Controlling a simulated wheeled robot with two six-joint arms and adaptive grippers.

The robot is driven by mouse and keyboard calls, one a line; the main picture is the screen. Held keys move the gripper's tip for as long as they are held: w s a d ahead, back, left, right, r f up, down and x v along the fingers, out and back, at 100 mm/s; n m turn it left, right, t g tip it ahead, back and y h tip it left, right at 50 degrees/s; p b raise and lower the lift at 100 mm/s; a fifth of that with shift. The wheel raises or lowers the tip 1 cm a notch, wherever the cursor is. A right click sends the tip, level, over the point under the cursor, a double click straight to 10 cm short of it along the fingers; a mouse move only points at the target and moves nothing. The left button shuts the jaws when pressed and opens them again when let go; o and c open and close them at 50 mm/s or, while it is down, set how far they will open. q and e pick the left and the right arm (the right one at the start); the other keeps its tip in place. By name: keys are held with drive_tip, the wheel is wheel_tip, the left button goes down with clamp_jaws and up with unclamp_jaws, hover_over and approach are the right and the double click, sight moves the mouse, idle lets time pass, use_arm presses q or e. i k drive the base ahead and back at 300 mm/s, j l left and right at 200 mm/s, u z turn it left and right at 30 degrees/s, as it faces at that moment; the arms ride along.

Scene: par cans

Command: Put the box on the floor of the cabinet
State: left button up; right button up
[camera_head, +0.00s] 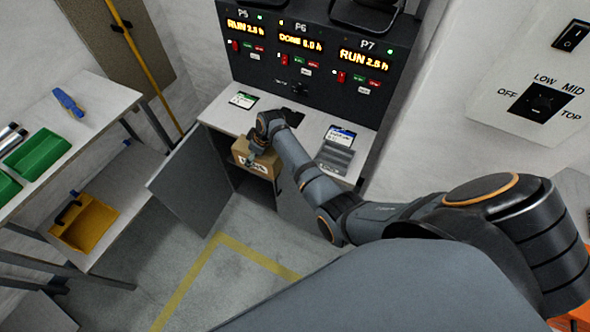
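The box (240,147) is small, brown and cardboard-like, with a white label on its front. It is in the upper part of the cabinet opening, just below the counter's front edge, with dark space under it. My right gripper (254,156) reaches down over the counter edge and its fingers are on the box, seemingly gripping it; the far finger is hard to see. The cabinet has a grey door (190,182) swung open to the left. Its floor is mostly in shadow and partly hidden by my arm. My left gripper is out of view.
The counter (222,117) carries cards and a grey holder (335,157), below a dark control panel (300,50). Shelving at left holds green bins (38,154) and a yellow bin (85,222). Yellow-taped floor (210,275) in front is clear.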

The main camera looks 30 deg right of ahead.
sight(264, 183)
drive_tip(key=i+j, duration=0.2)
drive_tip(key=j, duration=0.15)
drive_tip(key=i+j+z, duration=0.15)
drive_tip(key=j, duration=0.2)
drive_tip(key=i+j, duration=0.2)
drive_tip(key=j, duration=0.15)
drive_tip(key=i+z, duration=0.05)
